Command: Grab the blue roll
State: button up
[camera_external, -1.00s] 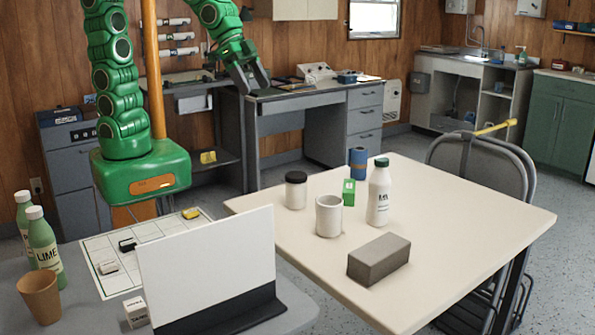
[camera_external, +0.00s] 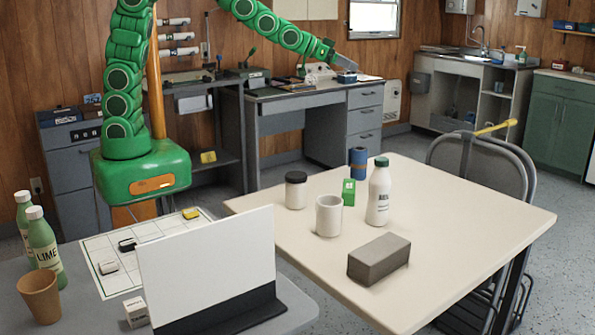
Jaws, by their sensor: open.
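The blue roll (camera_external: 358,163) stands upright near the far edge of the cream table, just behind a small green box (camera_external: 348,192). My gripper (camera_external: 347,62) is open and empty. In the picture it is above and slightly left of the roll, in front of the grey desk's back area and the wall. It is clear of the roll, with a wide gap between them. The fingers are small here, and their exact distance from the table cannot be told.
Near the roll on the cream table (camera_external: 460,215) stand a dark-lidded jar (camera_external: 296,190), a white mug (camera_external: 329,216) and a white bottle (camera_external: 379,195). A grey block (camera_external: 378,259) lies nearer the front. The table's right side is clear.

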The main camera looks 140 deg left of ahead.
jog(key=s+a, duration=0.1)
jog(key=a, duration=0.1)
send_near(364, 158)
jog(key=a+f, duration=0.2)
jog(key=a, duration=0.2)
jog(key=shift+s+x, duration=0.1)
jog(key=shift+x, duration=1.7)
jog(key=shift+s+x, duration=0.15)
jog(key=shift+x, duration=1.6)
jog(key=shift+a+f, duration=0.1)
jog(key=c, duration=1.1)
jog(key=shift+c, duration=0.2)
